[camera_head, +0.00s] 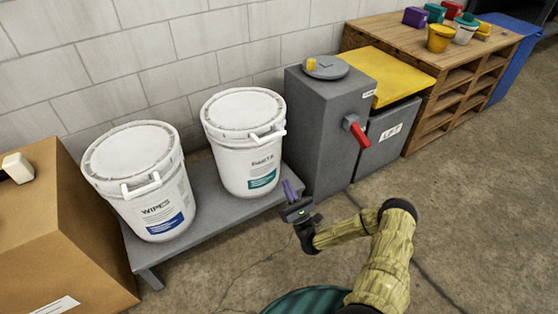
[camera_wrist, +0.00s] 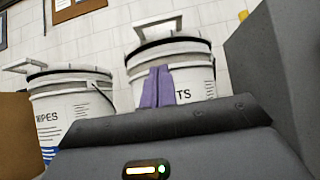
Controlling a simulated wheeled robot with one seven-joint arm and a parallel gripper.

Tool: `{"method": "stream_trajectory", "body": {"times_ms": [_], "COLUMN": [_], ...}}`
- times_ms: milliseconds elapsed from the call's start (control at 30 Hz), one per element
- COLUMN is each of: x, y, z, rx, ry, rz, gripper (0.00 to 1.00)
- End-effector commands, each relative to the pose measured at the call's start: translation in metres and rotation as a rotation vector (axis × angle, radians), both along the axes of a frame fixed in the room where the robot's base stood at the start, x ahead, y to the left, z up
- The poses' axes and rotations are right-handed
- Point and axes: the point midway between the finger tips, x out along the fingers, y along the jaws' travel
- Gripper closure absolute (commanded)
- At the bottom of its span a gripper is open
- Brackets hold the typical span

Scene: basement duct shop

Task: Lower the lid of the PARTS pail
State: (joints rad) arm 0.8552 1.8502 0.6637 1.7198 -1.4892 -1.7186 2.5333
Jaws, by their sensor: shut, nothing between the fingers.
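The PARTS pail (camera_head: 243,165) is a white bucket with a teal label, standing at the right end of a low grey bench. Its round white lid (camera_head: 242,107) lies over the mouth, with a white handle (camera_head: 268,135) at the front. In the wrist view the lid handle (camera_wrist: 156,23) stands above a dark band under the lid; I cannot tell whether the lid is fully down. My gripper (camera_head: 291,190) has purple fingers, shut and empty, right of the pail and apart from it in the head view. In the wrist view the fingers (camera_wrist: 157,87) hide part of the pail's lettering.
The similar WIPES pail (camera_head: 142,180) stands left on the bench (camera_head: 205,205). A grey cabinet (camera_head: 322,130) with a red lever (camera_head: 356,133) rises close right of the PARTS pail. A cardboard box (camera_head: 60,240) is at left. The floor in front is open.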

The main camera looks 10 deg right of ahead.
Motion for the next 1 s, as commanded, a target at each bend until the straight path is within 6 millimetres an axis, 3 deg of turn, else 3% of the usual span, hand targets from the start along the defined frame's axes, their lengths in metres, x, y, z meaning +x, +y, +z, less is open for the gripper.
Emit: {"method": "stream_trajectory", "body": {"times_ms": [167,667,800,1000], "x": [0.012,0.073,0.072,0.073], "y": [0.004,0.023,0.023,0.021], "z": [0.011,0.068,0.090,0.104], "rx": [-0.001,-0.001,-0.001,-0.002], "ry": [-0.003,-0.003,-0.001,0.000], "rz": [0.001,-0.001,-0.001,-0.004], "gripper": [1.00,1.00,1.00,1.00]}}
